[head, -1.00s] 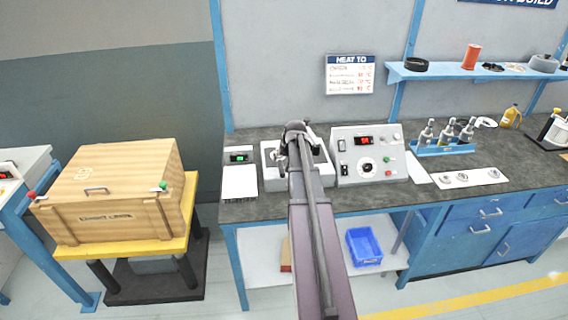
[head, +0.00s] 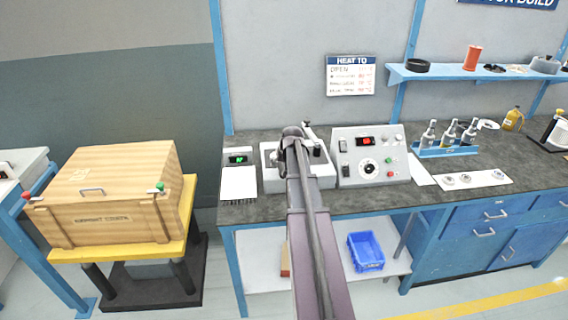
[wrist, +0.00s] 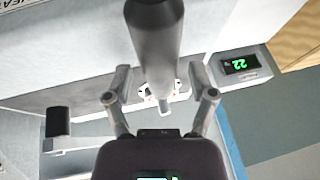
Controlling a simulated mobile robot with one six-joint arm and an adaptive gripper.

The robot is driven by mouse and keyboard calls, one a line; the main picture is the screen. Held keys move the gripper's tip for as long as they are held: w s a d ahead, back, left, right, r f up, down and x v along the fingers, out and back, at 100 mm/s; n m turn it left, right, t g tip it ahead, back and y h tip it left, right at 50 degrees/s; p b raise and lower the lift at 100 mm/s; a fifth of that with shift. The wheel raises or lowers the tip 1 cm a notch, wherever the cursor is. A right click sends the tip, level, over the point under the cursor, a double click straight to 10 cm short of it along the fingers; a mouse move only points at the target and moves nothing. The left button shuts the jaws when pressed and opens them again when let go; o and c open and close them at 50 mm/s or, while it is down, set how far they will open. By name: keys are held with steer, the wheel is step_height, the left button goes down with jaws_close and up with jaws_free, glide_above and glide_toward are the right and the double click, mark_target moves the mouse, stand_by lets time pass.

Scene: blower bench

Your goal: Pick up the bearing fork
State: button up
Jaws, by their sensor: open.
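I cannot make out the bearing fork for certain. In the wrist view my gripper (wrist: 160,97) is open, one finger on each side. A dark grey cylinder (wrist: 155,40) with a narrower tip fills the top middle, between and beyond the fingers; I cannot tell whether it is part of the fork or whether the fingers touch it. In the head view my arm's end is over the light grey box unit (head: 323,172) on the bench, and my arm hides the fingertips and part of that unit.
A small display unit (head: 238,180) with green digits is left of the box unit. A control box (head: 370,157) with a red display is to its right. Bottles stand in a blue rack (head: 447,149). A wooden crate (head: 110,195) is at left. A blue bin (head: 366,252) is below.

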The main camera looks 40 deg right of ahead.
jaws_close()
steer(key=shift+r, duration=0.15)
stand_by(0.4)
step_height(320, 180, up, 10)
steer(key=p, duration=1)
stand_by(0.6)
